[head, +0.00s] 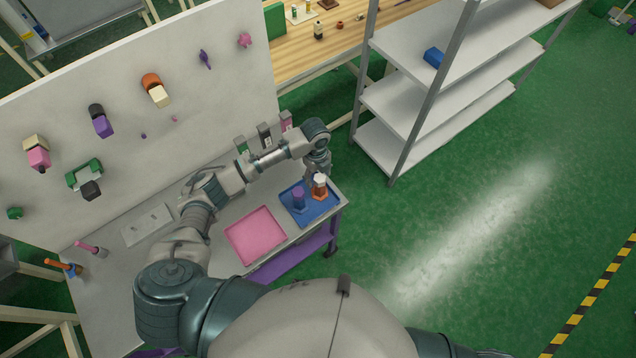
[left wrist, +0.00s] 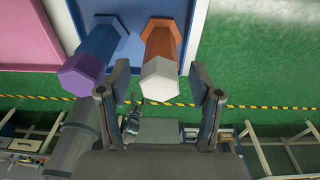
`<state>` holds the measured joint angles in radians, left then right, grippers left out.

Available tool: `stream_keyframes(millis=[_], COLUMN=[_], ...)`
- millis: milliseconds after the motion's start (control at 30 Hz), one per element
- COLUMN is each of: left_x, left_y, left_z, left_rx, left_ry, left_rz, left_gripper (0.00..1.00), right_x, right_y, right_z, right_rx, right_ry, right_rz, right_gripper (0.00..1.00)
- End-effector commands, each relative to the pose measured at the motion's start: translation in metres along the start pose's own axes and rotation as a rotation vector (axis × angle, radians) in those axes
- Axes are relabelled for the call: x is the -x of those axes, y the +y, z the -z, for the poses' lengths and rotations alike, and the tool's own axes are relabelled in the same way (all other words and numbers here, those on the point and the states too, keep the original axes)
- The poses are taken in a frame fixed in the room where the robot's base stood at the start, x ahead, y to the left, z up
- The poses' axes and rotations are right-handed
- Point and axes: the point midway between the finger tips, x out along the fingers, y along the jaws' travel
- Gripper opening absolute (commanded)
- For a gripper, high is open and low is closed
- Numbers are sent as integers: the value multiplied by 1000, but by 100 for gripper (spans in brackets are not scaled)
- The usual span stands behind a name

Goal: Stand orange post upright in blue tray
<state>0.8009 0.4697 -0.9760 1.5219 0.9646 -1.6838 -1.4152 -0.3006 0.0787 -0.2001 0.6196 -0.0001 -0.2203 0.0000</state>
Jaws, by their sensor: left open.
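The orange post (head: 321,188), with a white end, stands upright in the blue tray (head: 326,207) at the right end of the grey table. In the left wrist view the orange post (left wrist: 168,42) rises from the tray floor and its white six-sided end faces the camera. My left gripper (left wrist: 160,74) is open, with one finger on each side of the white end and visible gaps. In the head view my left gripper (head: 318,170) is just above the post. A blue post with a purple end (head: 299,199) stands beside it in the tray. My right gripper is out of view.
A pink tray (head: 255,235) lies left of the blue tray and looks empty. A white pegboard (head: 200,110) with coloured pieces stands behind the table. A shelf rack (head: 425,95) stands to the right, with green floor between.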

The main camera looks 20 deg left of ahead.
Motion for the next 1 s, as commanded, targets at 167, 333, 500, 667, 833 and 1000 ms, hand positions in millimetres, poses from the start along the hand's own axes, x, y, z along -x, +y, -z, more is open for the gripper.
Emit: stream_keyframes(millis=[167, 333, 500, 667, 833, 1000], left_x=[35, 51, 54, 54, 54, 54], left_y=[0, 0, 0, 0, 0, 0], left_z=[0, 0, 0, 0, 0, 0], left_rx=[-1, 0, 1, 1, 1, 0], left_ry=[-2, 0, 0, 0, 0, 0], left_rz=[2, 0, -1, -1, -1, -1], left_gripper=[64, 64, 64, 64, 64, 64], right_x=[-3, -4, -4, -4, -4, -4], right_y=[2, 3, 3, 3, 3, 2], right_z=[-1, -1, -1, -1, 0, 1], right_rx=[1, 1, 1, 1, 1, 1], right_ry=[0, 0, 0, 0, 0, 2], right_rz=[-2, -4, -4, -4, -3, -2], right_gripper=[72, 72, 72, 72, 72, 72])
